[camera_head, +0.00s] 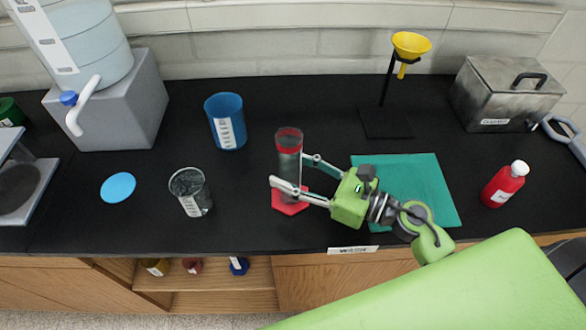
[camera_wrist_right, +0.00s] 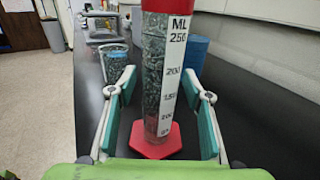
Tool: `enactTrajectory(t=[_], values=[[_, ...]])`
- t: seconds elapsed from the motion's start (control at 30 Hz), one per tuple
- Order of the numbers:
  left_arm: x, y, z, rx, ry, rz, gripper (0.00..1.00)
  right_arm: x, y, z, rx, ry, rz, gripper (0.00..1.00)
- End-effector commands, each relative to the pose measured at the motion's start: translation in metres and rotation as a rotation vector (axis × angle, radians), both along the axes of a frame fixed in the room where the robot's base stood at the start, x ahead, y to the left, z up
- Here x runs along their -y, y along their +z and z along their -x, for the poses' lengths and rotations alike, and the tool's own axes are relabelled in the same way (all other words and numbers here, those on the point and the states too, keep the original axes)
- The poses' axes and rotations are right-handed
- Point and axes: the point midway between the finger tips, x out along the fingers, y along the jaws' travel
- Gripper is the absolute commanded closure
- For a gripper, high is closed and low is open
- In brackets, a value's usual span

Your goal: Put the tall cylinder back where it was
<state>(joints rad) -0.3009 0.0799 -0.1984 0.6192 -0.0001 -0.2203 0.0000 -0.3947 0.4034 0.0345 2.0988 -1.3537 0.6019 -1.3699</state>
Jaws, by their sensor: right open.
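The tall cylinder (camera_head: 289,165) is a clear graduated cylinder with a red rim and a red hexagonal base. It stands upright on the black bench in the head view. In the right wrist view the cylinder (camera_wrist_right: 166,70) rises between the fingers, with its scale label facing me and its red base on the bench. My right gripper (camera_head: 289,172) is open, with one finger on each side of the cylinder. In the right wrist view, gaps show between the cylinder and both teal finger pads of the gripper (camera_wrist_right: 163,112). My left gripper is not in view.
A glass beaker (camera_head: 190,191), a blue cup (camera_head: 226,121) and a light blue disc (camera_head: 118,187) are to the left. A teal mat (camera_head: 430,180) lies under my right arm. A red bottle (camera_head: 503,185), funnel stand (camera_head: 386,122) and metal box (camera_head: 500,93) are to the right.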

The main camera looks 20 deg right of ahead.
Motion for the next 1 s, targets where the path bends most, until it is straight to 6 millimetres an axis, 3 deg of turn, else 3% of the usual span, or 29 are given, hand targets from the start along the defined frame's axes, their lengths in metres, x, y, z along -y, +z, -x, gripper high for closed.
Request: enactTrajectory(t=[0.13,0.53,0.8,1.0], values=[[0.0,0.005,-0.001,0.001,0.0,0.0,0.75,0.0,0.005,0.0,0.0,0.0,0.0,0.54],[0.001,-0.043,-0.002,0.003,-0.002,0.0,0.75,0.051,-0.004,0.054,-0.003,-0.001,0.003,0.54],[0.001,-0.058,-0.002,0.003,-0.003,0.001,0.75,0.077,0.0,0.08,-0.001,-0.001,-0.001,0.54],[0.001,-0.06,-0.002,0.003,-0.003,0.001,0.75,0.083,0.003,0.087,0.0,0.001,0.0,0.54]])
